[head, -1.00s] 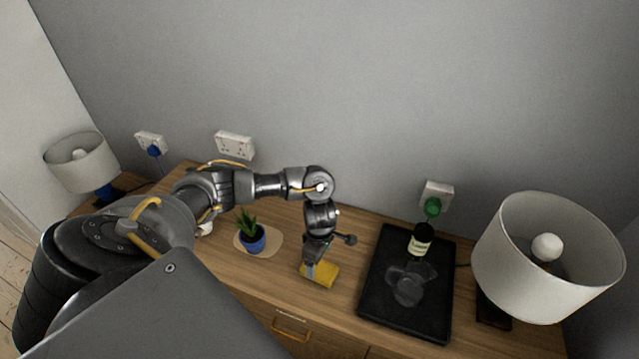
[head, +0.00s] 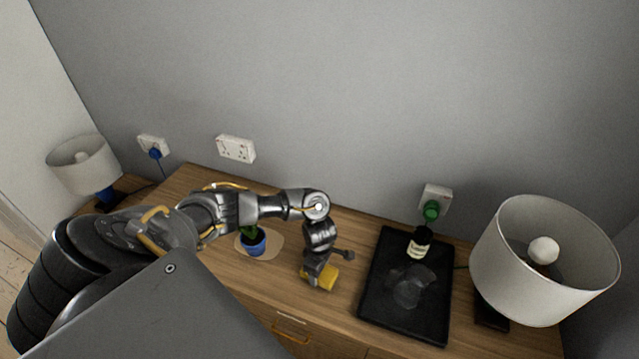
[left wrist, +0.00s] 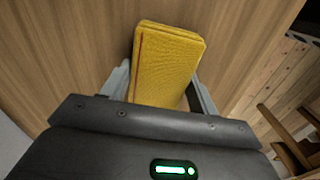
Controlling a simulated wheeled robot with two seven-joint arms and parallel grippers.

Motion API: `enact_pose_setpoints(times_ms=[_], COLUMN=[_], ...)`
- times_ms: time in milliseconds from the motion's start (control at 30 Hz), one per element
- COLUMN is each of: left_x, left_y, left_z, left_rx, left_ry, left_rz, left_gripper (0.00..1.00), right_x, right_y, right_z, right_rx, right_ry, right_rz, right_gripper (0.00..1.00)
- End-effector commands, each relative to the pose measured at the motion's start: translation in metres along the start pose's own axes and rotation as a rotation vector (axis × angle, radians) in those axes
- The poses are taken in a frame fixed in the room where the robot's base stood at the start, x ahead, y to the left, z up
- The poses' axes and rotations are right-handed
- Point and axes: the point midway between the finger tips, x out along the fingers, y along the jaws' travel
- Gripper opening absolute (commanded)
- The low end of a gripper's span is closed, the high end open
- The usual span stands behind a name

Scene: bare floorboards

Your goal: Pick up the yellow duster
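The yellow duster (head: 329,275) lies on the wooden cabinet top, between the potted plant and the black tray. In the left wrist view the duster (left wrist: 167,62) is a thick textured block, with its near end between my fingers. My left gripper (head: 318,283) points down at the duster and hides part of it in the head view. In the left wrist view the left gripper (left wrist: 160,92) is open, with one finger on each side of the duster and small gaps showing. My right gripper is in neither view.
A black tray (head: 378,308) with a dark bottle (head: 420,243) and a clear glass object stands to the right. A white-shaded lamp (head: 510,275) is beyond it. A plant in a blue pot (head: 252,243) is just left, partly behind my arm.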

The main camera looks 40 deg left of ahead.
Motion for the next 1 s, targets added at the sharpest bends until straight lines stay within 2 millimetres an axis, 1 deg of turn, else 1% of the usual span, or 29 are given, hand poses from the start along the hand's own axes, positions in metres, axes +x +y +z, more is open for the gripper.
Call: enact_pose_setpoints(times_ms=[33, 100, 300, 433, 567, 667, 767, 800, 900, 933, 1000], left_x=[0.000, 0.000, 0.000, -0.004, -0.016, -0.033, -0.053, -0.068, -0.092, -0.098, -0.102], left_y=[0.000, 0.000, 0.000, 0.001, 0.001, 0.002, -0.015, -0.021, -0.039, -0.045, -0.063], left_z=[0.000, 0.000, 0.000, 0.000, 0.000, 0.000, 0.007, 0.011, 0.019, 0.020, 0.028], left_rx=[0.000, 0.000, 0.000, 0.000, 0.001, 0.003, 0.008, 0.011, 0.011, 0.012, 0.013], left_ry=[0.000, 0.000, 0.000, -0.001, -0.002, 0.000, -0.001, -0.001, -0.001, -0.001, 0.000], left_rz=[0.000, 0.000, 0.001, 0.001, 0.002, 0.005, 0.004, 0.007, 0.007, 0.006, 0.002], left_gripper=[0.46, 0.38, 0.37, 0.37, 0.37, 0.37, 0.37, 0.37, 0.37, 0.37, 0.37], right_x=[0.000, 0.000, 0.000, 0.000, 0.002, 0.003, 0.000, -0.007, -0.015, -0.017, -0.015], right_y=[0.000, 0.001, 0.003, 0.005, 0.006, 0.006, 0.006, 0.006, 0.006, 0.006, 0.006], right_z=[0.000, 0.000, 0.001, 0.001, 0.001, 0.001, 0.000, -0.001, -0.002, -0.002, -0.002], right_rx=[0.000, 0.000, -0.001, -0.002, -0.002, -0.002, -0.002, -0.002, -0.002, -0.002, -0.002], right_ry=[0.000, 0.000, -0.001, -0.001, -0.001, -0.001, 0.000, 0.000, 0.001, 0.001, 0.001], right_rz=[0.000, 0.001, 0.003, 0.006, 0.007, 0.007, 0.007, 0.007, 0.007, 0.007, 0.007], right_gripper=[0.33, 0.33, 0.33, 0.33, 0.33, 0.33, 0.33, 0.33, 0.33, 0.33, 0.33])
